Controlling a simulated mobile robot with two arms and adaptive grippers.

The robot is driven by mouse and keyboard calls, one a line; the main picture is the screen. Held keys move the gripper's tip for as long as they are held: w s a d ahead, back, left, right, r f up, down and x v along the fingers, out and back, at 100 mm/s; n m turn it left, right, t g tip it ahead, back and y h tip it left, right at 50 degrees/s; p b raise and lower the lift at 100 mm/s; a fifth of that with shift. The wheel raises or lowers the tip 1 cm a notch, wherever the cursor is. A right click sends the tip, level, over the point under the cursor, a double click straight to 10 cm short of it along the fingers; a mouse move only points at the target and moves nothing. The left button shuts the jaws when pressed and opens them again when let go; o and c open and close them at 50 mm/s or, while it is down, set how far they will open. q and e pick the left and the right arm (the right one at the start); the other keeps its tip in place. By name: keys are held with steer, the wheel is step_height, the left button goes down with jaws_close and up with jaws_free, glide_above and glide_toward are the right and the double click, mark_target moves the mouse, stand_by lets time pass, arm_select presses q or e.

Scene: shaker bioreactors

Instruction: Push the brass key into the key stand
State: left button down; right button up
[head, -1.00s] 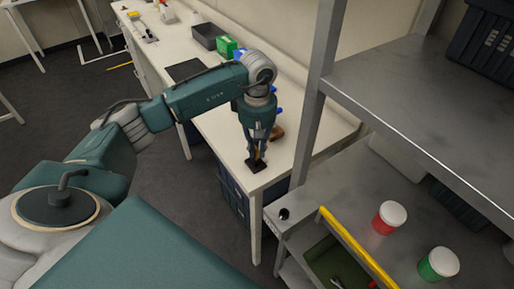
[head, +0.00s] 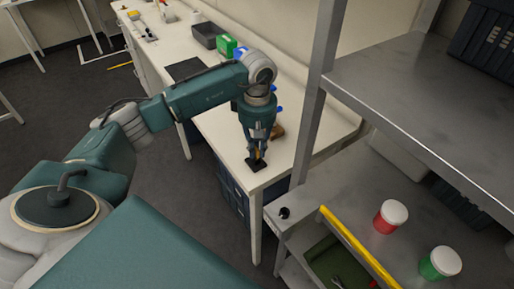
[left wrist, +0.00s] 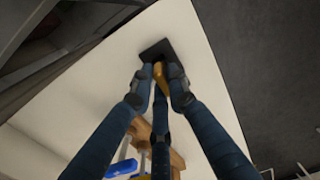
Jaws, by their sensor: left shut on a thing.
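My left gripper (head: 257,155) points down at the near corner of the white bench. It is shut on the brass key (left wrist: 160,74), which shows as a yellow-gold piece between the fingertips in the left wrist view. The black key stand (head: 254,166) lies flat on the bench directly under the fingertips; its dark plate (left wrist: 158,47) also shows in the left wrist view. The key's lower end meets or nearly meets the stand; the fingers hide how deep it sits. My right gripper is not in view.
A wooden holder (left wrist: 176,162) with blue-handled tools stands on the bench close behind the gripper. A green box (head: 226,46) and grey bin (head: 207,35) are farther back. A metal shelf with red (head: 389,218) and green (head: 438,265) jars is at the right.

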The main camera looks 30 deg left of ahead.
arm_select(q)
steer(key=shift+f+b, duration=0.35)
steer(key=shift+b, duration=0.05)
stand_by(0.7)
steer(key=c, duration=1.6)
jaws_free()
step_height(320, 180, up, 12)
